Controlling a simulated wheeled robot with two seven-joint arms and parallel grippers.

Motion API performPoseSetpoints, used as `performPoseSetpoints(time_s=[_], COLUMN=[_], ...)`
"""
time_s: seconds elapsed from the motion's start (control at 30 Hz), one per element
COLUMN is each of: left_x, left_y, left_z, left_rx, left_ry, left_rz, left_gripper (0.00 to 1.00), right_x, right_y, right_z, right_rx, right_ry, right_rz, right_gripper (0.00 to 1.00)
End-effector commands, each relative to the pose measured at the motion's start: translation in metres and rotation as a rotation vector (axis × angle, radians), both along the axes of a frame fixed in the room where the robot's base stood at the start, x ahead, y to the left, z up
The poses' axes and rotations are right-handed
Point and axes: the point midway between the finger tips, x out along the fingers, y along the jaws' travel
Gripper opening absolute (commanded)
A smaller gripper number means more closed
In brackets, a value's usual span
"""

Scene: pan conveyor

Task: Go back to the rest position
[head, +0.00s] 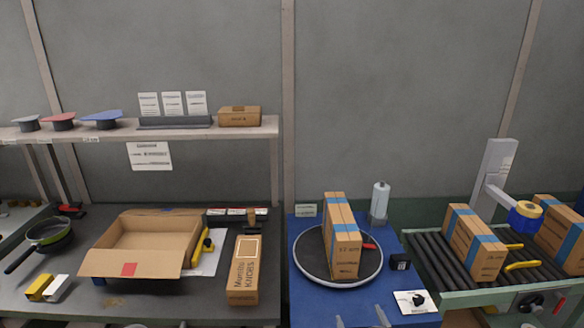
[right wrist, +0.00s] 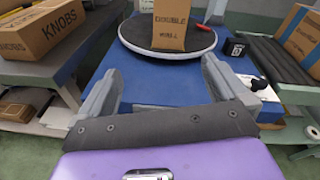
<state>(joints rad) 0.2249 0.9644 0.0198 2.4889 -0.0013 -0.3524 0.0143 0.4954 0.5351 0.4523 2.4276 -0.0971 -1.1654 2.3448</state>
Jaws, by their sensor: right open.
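My right gripper (head: 361,318) shows only as two fingertips at the bottom edge of the head view, over the front of the blue table. In the right wrist view my right gripper (right wrist: 160,70) is open, its fingers wide apart with nothing between them. A tall carton with blue tape (head: 342,237) stands on the round turntable (head: 308,268), beyond the fingers and apart from them. The carton also shows in the right wrist view (right wrist: 168,22). My left gripper is not clearly in either view.
The blue table (head: 306,300) carries a small black box (head: 400,262) and a white card (head: 428,309). A roller conveyor (head: 440,268) with taped cartons lies right. On the grey bench, an open carton (head: 130,262) and a KNOBS box (head: 243,285) stand left.

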Motion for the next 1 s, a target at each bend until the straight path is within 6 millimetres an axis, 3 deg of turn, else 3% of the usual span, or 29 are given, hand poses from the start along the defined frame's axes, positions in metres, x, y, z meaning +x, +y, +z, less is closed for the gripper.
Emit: performPoseSetpoints(time_s=[0.27, 0.47, 0.7, 1.0], left_x=[-0.001, -0.001, -0.001, -0.001], left_y=[0.000, 0.000, 0.000, 0.000], left_z=[0.006, 0.012, 0.019, 0.027], left_rx=[0.000, 0.000, 0.000, 0.000], left_ry=[0.002, 0.002, 0.002, 0.002], left_rz=[-0.001, -0.001, -0.001, -0.001], left_gripper=[0.43, 0.43, 0.43, 0.43], right_x=[-0.019, -0.056, -0.126, -0.221], right_y=[0.021, 0.044, 0.067, 0.078], right_z=[-0.061, -0.127, -0.197, -0.248], right_rx=[-0.359, -0.761, -1.203, -1.533], right_ry=[0.169, 0.306, 0.345, 0.137], right_rz=[0.172, 0.473, 0.987, 1.665], right_gripper=[1.00, 1.00, 1.00, 1.00])
